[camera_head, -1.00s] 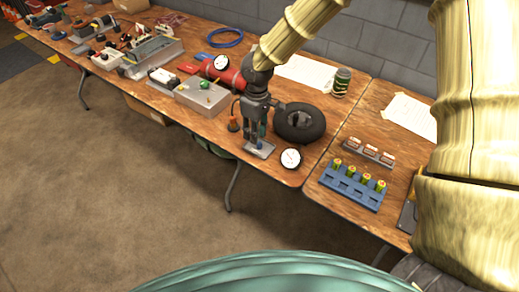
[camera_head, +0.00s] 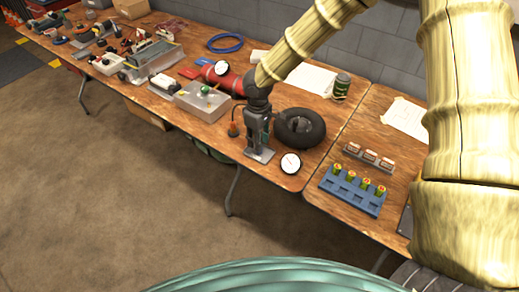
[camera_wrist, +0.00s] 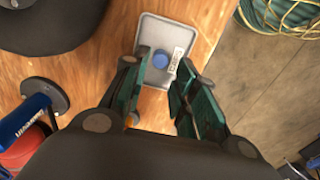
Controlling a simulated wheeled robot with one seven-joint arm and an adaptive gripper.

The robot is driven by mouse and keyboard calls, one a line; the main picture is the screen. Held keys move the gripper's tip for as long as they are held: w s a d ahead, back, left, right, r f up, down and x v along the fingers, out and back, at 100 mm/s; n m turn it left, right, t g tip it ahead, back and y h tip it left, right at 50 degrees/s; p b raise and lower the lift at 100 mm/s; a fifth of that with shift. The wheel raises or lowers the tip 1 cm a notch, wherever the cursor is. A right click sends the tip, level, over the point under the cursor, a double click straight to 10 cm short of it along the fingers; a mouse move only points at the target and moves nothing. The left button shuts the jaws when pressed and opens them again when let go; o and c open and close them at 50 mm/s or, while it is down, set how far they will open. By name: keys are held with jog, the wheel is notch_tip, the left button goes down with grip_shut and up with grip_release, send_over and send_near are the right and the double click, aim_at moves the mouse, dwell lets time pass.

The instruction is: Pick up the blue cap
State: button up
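The blue cap (camera_wrist: 160,60) sits on a grey tray-like plate (camera_wrist: 153,34) in the wrist view, beside a small white label (camera_wrist: 177,59). My gripper (camera_wrist: 166,62) is open, with one finger on each side of the cap in that view. I see gaps between the cap and both fingers, and nothing is held. In the head view my gripper (camera_head: 257,146) points down over the plate (camera_head: 260,156) near the table's front edge. The cap is hidden behind the fingers there.
A black tyre-like ring (camera_head: 300,126) lies close on the right of my gripper. A round white gauge (camera_head: 290,163) is beside the plate. A grey box (camera_head: 202,101) and red cylinder (camera_head: 224,80) stand to the left. A blue battery holder (camera_head: 352,191) is further right.

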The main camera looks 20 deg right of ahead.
jog(key=shift+s+d+f+p, duration=0.15)
jog(key=shift+f+p, duration=0.25)
jog(key=shift+f, duration=1.65)
jog(key=shift+c, duration=0.4)
jog(key=c, duration=0.4)
